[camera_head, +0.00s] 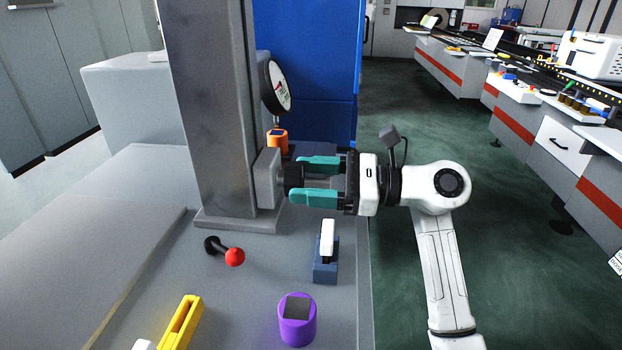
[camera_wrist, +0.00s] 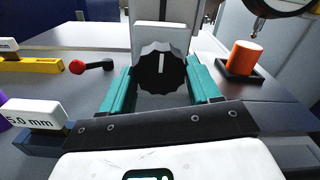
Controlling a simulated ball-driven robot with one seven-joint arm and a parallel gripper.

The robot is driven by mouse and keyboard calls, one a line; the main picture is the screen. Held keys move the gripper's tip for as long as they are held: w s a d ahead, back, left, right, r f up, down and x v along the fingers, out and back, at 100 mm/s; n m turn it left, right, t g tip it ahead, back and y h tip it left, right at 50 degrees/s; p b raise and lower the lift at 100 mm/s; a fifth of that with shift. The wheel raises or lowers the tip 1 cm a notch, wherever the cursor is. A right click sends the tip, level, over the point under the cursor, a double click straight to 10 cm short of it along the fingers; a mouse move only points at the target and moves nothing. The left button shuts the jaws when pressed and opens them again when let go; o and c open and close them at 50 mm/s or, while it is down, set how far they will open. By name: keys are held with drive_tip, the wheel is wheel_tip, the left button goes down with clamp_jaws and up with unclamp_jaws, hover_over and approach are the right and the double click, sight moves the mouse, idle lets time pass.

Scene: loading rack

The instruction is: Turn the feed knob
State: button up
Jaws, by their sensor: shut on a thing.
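The feed knob (camera_wrist: 161,68) is a black scalloped dial with a white pointer line, which stands about upright in the wrist view. It is mounted on a grey block (camera_head: 268,178) on the side of the grey column. My gripper (camera_head: 300,180) has teal fingers and reaches in from the right, level with the knob. In the wrist view the fingers (camera_wrist: 160,88) stand on the left and right of the knob, shut on it. In the head view the knob (camera_head: 293,179) is partly hidden by the fingers.
A dial gauge (camera_head: 278,88) hangs behind the column above an orange cylinder (camera_head: 278,140). On the bench are a red-tipped lever (camera_head: 234,256), a white block in a blue holder (camera_head: 326,268), a purple cylinder (camera_head: 297,322) and a yellow holder (camera_head: 181,322).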

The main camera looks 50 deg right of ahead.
drive_tip(key=shift+m, duration=0.3)
drive_tip(key=m+p, duration=0.1)
drive_tip(key=m, duration=0.3)
drive_tip(key=shift+r, duration=0.15)
drive_tip(key=m+p, duration=0.3)
drive_tip(key=m, duration=0.1)
drive_tip(key=shift+r+m, duration=0.1)
drive_tip(key=shift+m, duration=0.2)
drive_tip(key=m+p, duration=0.5)
drive_tip(key=shift+p, duration=0.35)
drive_tip(key=m+p, duration=0.3)
drive_tip(key=shift+m+p, duration=0.8)
drive_tip(key=shift+f, duration=0.25)
drive_tip(key=o, duration=1.1)
drive_tip(key=shift+c, duration=0.2)
